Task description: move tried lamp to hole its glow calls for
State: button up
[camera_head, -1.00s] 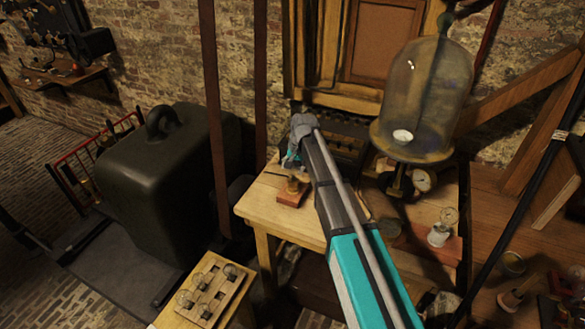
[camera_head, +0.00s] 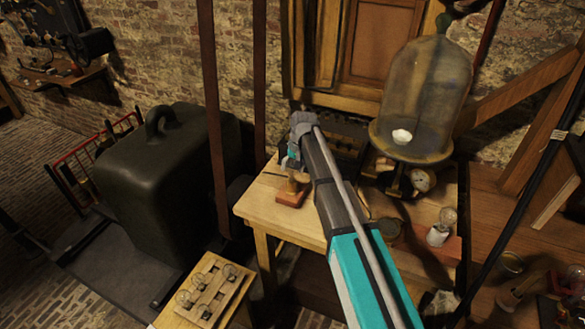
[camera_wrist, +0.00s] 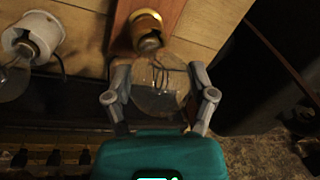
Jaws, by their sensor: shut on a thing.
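My gripper (camera_wrist: 160,100) is shut on a clear glass lamp (camera_wrist: 158,88), with one finger on each side of the bulb. The lamp's metal cap is close to the brass socket (camera_wrist: 146,24) on a red-brown block. I cannot tell whether the cap is in the socket or just clear of it. The glass shows no clear glow. In the head view my gripper (camera_head: 292,161) is above the socket block (camera_head: 291,198) on the wooden table, and the lamp is hard to make out. A wooden rack (camera_head: 222,301) with several lamps and dark holes is at the bottom left.
A white socket (camera_wrist: 36,34) with another bulb is on the left in the wrist view. A glass bell jar (camera_head: 425,85) stands behind the table's right side. A large dark weight (camera_head: 160,175) stands left of the table (camera_head: 265,208).

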jog(key=shift+r+p, duration=1.25)
jog(key=shift+r, duration=0.05)
jog(key=shift+r+p, duration=2.4)
jog(key=shift+s, duration=0.1)
